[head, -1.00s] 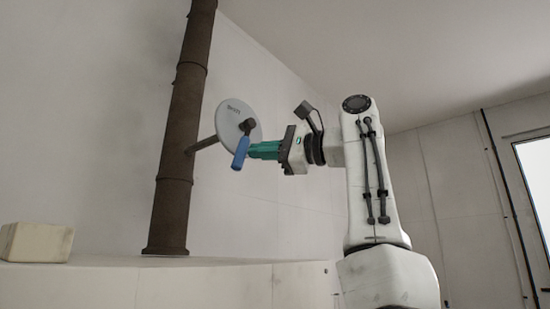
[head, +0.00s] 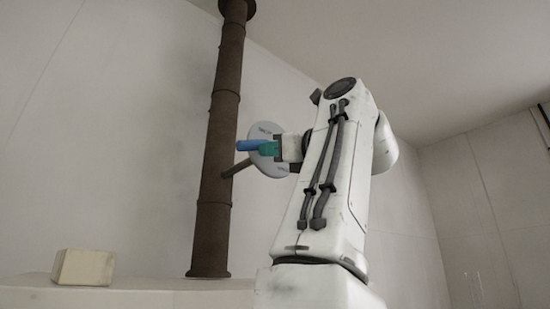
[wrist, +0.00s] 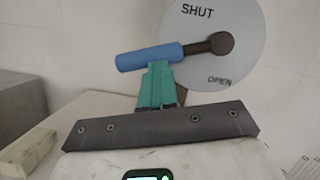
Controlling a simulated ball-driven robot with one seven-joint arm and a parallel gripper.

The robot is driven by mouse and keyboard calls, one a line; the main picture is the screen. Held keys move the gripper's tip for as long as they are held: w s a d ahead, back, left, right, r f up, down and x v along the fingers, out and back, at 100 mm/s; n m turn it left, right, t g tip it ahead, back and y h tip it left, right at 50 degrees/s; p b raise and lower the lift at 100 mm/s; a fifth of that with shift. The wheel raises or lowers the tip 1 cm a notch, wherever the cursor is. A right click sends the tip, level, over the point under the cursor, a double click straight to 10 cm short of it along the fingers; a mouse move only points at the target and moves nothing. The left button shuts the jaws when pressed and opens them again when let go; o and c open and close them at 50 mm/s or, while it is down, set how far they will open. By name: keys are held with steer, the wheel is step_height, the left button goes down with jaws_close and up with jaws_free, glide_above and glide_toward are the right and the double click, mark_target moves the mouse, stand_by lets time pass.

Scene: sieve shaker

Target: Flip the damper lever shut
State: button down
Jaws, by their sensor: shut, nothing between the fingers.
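The damper lever has a blue handle (wrist: 150,57) on a dark arm that turns on a hub in front of a round pale dial (wrist: 245,60). In the wrist view the dial reads SHUT at the top and OPEN at the bottom. The handle points left, about level, between the two words. It also shows in the head view (head: 248,145), in front of the dial (head: 270,165). My gripper (wrist: 159,66) has its teal fingers shut and empty, with the tips against or just under the handle's lower side. In the head view my gripper (head: 267,147) partly covers the dial.
A rusty brown pipe (head: 217,150) stands upright left of the dial, and a short rod joins them. A cream block (head: 83,267) sits on the pale ledge (head: 150,284) left of the pipe. A grey box (wrist: 25,100) shows at the wrist view's left.

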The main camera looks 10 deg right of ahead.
steer(key=shift+s+a+r+p, duration=0.15)
steer(key=shift+a+r+p, duration=0.15)
steer(key=shift+r+p, duration=0.25)
steer(key=shift+s+a+r+p, duration=0.1)
steer(key=shift+a+r+p, duration=0.15)
steer(key=shift+r+p, duration=0.3)
